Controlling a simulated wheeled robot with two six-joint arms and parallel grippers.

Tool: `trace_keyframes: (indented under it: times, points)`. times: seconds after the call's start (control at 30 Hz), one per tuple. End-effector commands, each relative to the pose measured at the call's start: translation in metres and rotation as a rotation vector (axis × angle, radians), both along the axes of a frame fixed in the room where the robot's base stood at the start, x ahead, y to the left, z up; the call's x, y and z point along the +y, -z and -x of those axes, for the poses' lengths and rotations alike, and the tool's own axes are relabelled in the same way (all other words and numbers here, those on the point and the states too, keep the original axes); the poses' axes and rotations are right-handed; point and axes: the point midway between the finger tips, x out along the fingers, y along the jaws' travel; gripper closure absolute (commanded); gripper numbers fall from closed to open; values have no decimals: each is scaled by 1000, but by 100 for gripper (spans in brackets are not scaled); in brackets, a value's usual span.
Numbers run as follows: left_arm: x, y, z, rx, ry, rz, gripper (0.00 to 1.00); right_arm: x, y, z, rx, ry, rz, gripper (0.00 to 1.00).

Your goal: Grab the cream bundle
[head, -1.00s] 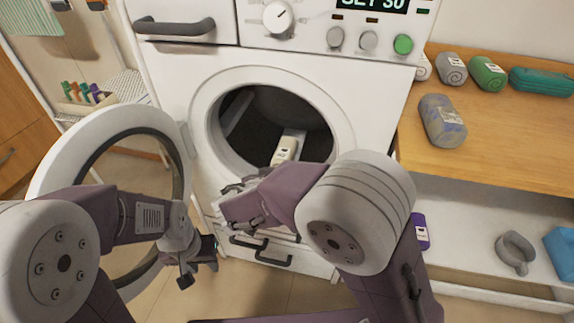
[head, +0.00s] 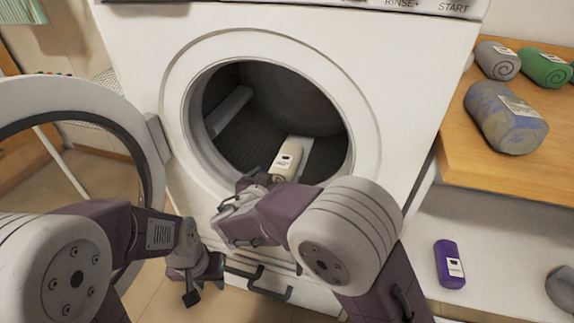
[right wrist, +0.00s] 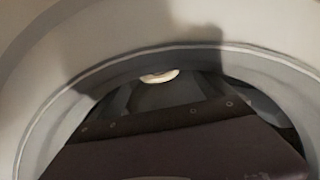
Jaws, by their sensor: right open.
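The cream bundle (head: 287,160), a pale roll with a label, lies in the lower front of the dark washer drum (head: 240,140). In the right wrist view only a small pale part of the cream bundle (right wrist: 159,76) shows, ahead of my gripper body. My right gripper (head: 250,184) is open at the lower rim of the round opening, just below and left of the bundle. Its fingers are partly hidden, and I see no grip on the bundle. My left gripper (head: 203,282) hangs low in front of the washer, away from the bundle; its jaw state is unclear.
The open round washer door (head: 75,92) stands at left. On the wooden top (head: 460,165) at right lie a blue-grey roll (head: 508,117), a grey roll (head: 498,60) and a green roll (head: 545,68). A purple bundle (head: 449,264) is on the white shelf (head: 500,240) below.

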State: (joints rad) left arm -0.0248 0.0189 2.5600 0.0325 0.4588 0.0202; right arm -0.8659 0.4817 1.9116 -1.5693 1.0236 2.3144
Motion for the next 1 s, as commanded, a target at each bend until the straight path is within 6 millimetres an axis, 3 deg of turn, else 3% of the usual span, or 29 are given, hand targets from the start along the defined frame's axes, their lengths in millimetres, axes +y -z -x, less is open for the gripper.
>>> trace_keyframes:
  times: [0.3, 0.53, 0.57, 0.8, 0.83, 1.0]
  points:
    - [0, 13, 0, 0, 0, 0, 64, -16, 21, -45, 0, 3, 0, 9]
    - [0, 13, 0, 0, 0, 0, 64, -16, 21, -47, 1, 1, 0, 9]
    - [0, 13, 0, 0, 0, 0, 64, -16, 21, -47, 1, 1, 0, 12]
    - [0, 13, 0, 0, 0, 0, 64, -16, 21, -47, 1, 1, 0, 79]
    - [0, 13, 0, 0, 0, 0, 64, -16, 20, -47, -1, 1, 1, 84]
    - [0, 13, 0, 0, 0, 0, 64, -16, 20, -47, -1, 1, 0, 84]
